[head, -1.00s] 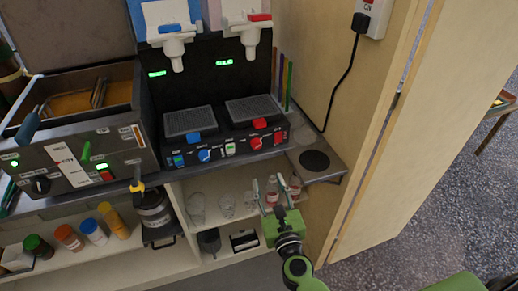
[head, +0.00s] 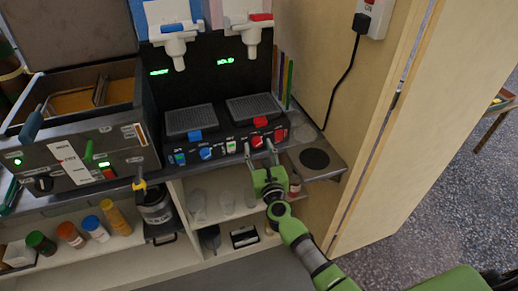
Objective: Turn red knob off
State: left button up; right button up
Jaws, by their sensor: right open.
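The red knob (head: 256,141) is on the black front panel of the two-tap slush machine (head: 220,147), below the right drip grate, and has a pale pointer mark. My right gripper (head: 259,147) comes from below right. Its two grey fingers are spread and point up at the panel, one at the knob's lower left and one at its right. The jaws are open, with nothing held; I cannot tell whether a fingertip touches the knob. My left gripper is not in view.
A blue knob (head: 206,153) and a red switch (head: 279,134) share the panel. A shelf with glasses (head: 227,202) lies below. A small ledge with a dark disc (head: 314,159) and a wooden wall (head: 335,70) stand at right. A fryer (head: 75,155) is at left.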

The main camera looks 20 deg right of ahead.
jog(key=c, duration=1.1)
